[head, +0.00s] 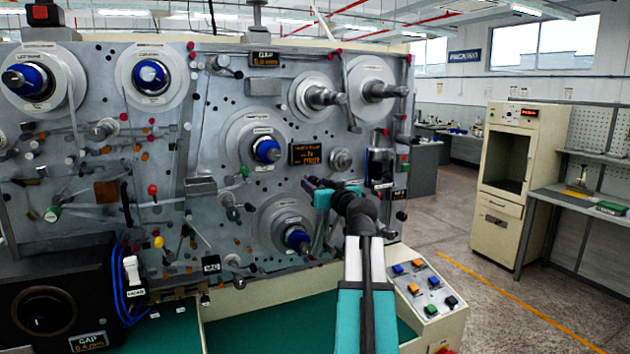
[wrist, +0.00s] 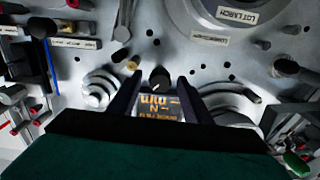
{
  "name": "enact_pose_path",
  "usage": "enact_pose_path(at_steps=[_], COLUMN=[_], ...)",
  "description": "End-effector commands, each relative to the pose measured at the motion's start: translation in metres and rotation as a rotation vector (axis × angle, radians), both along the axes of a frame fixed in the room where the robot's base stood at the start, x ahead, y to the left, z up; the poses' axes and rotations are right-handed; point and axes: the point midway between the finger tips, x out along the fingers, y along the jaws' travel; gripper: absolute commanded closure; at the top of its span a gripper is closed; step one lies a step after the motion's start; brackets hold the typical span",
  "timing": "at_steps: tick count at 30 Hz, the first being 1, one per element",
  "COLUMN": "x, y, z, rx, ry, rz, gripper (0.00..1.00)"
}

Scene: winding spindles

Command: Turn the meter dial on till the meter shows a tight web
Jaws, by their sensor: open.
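The meter (head: 310,154) is a small black display with orange text on the grey machine panel. It also shows in the wrist view (wrist: 158,106), between my fingers. An N can be made out, but I cannot read the value surely. A small dark round dial (wrist: 160,78) sits at the meter's edge on the panel, between and just beyond my fingertips. In the head view my gripper hides the dial's place. My gripper (head: 310,184) reaches to the panel just below the meter; in the wrist view its two dark fingers (wrist: 159,82) are apart with nothing held.
A blue-cored roll (head: 298,238) stands out from the panel below my gripper, and another (head: 266,150) left of the meter. A metal boss (head: 340,160) is close on the meter's right. A button console (head: 425,288) stands at lower right. Open floor lies farther right.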

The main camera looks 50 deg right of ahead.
Motion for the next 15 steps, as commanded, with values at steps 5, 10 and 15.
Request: enact_pose_path(at_steps=[5, 10, 15], x=[0.014, 0.018, 0.018], y=[-0.006, -0.008, -0.008], z=[0.001, 0.000, 0.000], rx=[0.000, 0.000, 0.000], ry=[0.000, 0.000, 0.000], rz=[0.000, -0.001, -0.001], gripper=[0.55, 0.55, 0.55])
